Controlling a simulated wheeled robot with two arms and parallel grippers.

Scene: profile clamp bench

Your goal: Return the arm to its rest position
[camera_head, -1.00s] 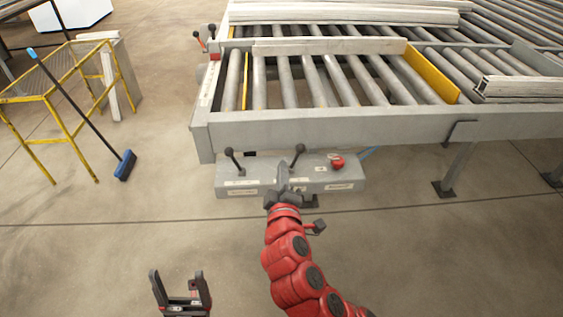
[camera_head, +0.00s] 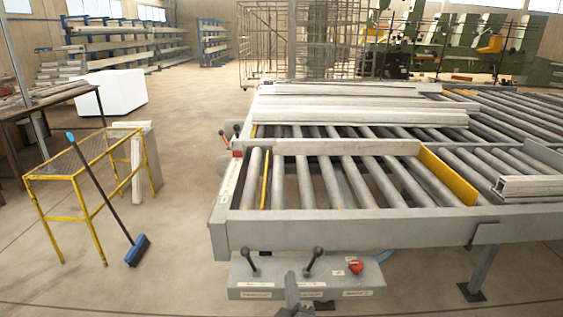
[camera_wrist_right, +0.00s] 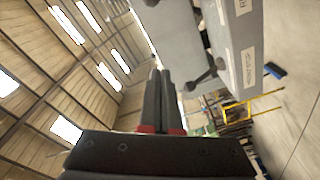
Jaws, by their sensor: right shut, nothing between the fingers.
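My right gripper (camera_head: 292,290) shows only at the bottom edge of the head view, in front of the grey control box (camera_head: 262,292) with its two black-knobbed levers and red button. In the right wrist view its two dark fingers (camera_wrist_right: 161,100) lie side by side, shut with nothing between them. The labelled control box also shows there (camera_wrist_right: 222,45), tilted, close beyond the fingers. I cannot tell whether the fingertips touch the box or a lever. Most of my right arm is outside the head view. My left gripper is not in view.
The roller bench (camera_head: 355,230) with grey profiles (camera_head: 350,113) stands behind the control box. A yellow cage frame (camera_head: 85,190) and a blue broom (camera_head: 138,250) stand on the left. Floor between the broom and the bench is clear. Racks stand at the back.

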